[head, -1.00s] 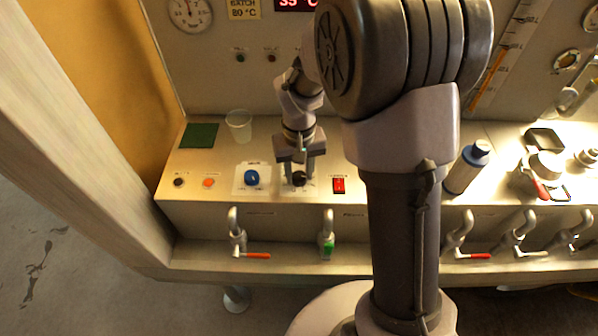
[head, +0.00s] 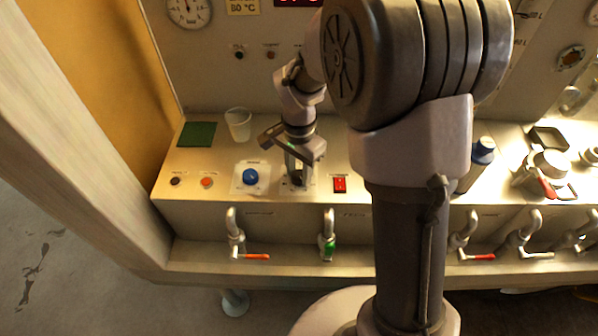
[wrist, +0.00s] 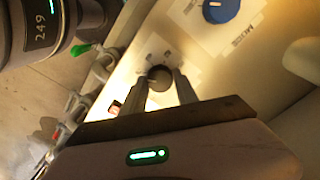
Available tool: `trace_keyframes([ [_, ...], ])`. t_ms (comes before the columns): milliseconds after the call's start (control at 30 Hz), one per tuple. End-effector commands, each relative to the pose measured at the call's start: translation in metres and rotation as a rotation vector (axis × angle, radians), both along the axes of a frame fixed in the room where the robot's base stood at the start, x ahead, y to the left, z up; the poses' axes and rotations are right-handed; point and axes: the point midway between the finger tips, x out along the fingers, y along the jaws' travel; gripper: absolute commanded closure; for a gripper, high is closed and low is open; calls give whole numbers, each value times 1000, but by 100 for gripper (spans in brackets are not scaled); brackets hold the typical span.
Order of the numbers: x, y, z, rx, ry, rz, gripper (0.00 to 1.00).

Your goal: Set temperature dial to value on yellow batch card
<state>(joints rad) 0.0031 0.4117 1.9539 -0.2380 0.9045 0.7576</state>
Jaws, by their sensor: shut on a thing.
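The yellow batch card (head: 243,7) at the top of the panel reads 80 °C. Beside it the red digital display (head: 298,2) is cut off by the frame's top edge and I cannot read it surely. My gripper (head: 298,178) points down at the console and is shut on the black dial (wrist: 159,78). In the wrist view both fingers touch the dial's sides. In the head view the gripper mostly hides the dial.
A blue knob (head: 250,177) sits just left of the dial, and a red rocker switch (head: 340,185) just right. A clear cup (head: 238,124) and a green pad (head: 197,134) lie behind. Several valves with coloured handles, one orange (head: 254,256), line the front.

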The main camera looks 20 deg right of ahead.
Motion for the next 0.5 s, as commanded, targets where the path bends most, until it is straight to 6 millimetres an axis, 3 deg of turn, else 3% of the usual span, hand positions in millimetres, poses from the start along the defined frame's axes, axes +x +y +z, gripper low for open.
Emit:
trace_keyframes([
  [500,0,0,-1,0,-1,-481,100],
])
